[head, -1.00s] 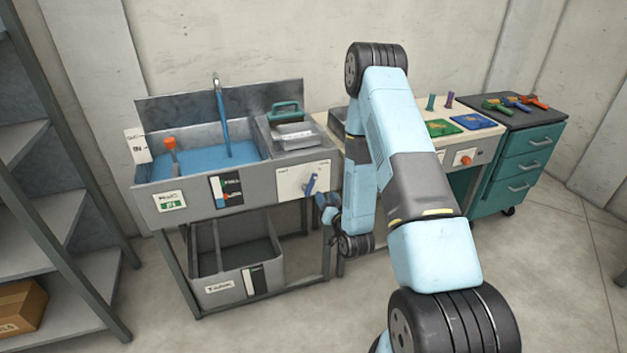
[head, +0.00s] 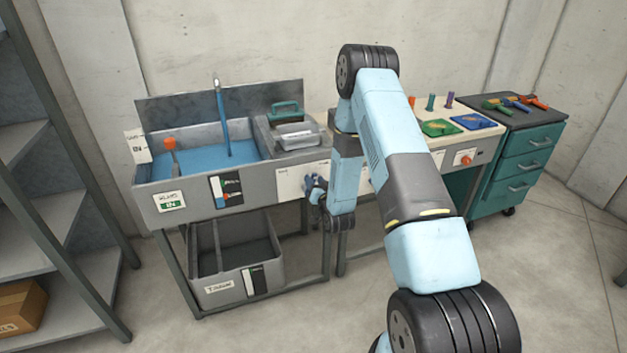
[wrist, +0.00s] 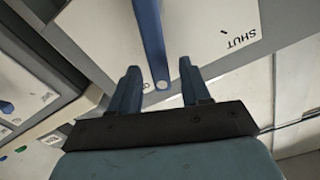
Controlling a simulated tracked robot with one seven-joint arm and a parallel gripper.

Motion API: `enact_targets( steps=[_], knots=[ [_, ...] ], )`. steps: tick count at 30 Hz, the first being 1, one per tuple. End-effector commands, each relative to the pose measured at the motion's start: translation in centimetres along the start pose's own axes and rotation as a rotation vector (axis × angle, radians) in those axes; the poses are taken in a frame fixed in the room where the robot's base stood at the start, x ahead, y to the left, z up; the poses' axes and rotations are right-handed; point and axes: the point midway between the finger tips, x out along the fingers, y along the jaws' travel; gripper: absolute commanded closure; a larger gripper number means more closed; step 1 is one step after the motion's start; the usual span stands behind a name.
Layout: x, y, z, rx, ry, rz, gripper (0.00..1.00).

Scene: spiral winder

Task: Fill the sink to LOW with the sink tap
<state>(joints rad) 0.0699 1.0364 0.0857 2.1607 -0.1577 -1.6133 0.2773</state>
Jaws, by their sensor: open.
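The sink (head: 160,205) is a grey metal basin holding blue water (head: 195,160). A blue stream (head: 224,130) runs from the spout (head: 216,82) into it. A level gauge (head: 227,189) with blue and red marks is on the front; its lettering is too small to read. The sink tap is a blue lever (wrist: 152,40) on a white panel (wrist: 95,30) marked SHUT on one side. My gripper (head: 314,188) is at this panel and mostly covers the lever in the head view.
A grey divided bin (head: 237,285) sits under the sink. A workbench (head: 480,150) with coloured trays and a teal drawer cabinet (head: 525,150) stand right. Shelving (head: 60,200) is left. Floor in front is clear.

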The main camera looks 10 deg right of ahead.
Motion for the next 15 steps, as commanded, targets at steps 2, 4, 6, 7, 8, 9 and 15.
enact_targets(
  steps=[2, 4, 6, 7, 8, 9, 15],
  knots=[
    [0.9, 0.0, 0.0, 0.0, 0.001, -0.001, 0.53],
    [1.4, 0.0, 0.0, 0.0, 0.0, 0.0, 0.53],
    [1.7, 0.0, 0.0, 0.0, 0.0, 0.0, 0.53],
    [1.8, 0.0, 0.0, 0.0, 0.0, 0.0, 0.53],
    [1.9, 0.0, 0.0, 0.0, 0.0, 0.0, 0.53],
    [2.0, 0.0, 0.0, 0.0, 0.0, 0.0, 0.53],
    [2.0, 0.0, 0.0, 0.0, 0.0, 0.001, 0.53]
  ],
)
